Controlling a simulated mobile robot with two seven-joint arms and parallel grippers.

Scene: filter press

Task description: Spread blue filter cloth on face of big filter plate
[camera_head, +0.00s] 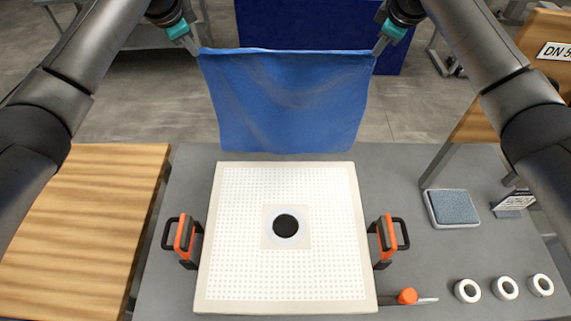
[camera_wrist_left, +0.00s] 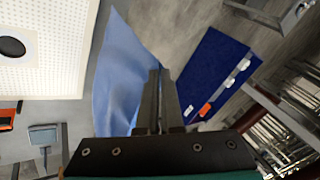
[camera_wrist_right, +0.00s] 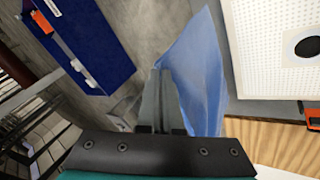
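The blue filter cloth (camera_head: 285,105) hangs between my two grippers past the far edge of the big filter plate (camera_head: 340,190). The plate lies flat, white and dotted, with a dark round hole in a pale ring at its middle. My left gripper (camera_head: 197,48) is shut on the cloth's upper left corner. My right gripper (camera_head: 379,46) is shut on its upper right corner. The cloth also shows in the left wrist view (camera_wrist_left: 120,80) and in the right wrist view (camera_wrist_right: 200,75). The plate face is bare.
Orange and black clamps stand at the plate's left (camera_head: 184,240) and right (camera_head: 388,238) edges. An orange-handled tool (camera_head: 408,296) and white rings (camera_head: 505,288) lie at the front right. A grey-blue pad (camera_head: 453,207) lies at right. A wooden board (camera_head: 85,225) is at left.

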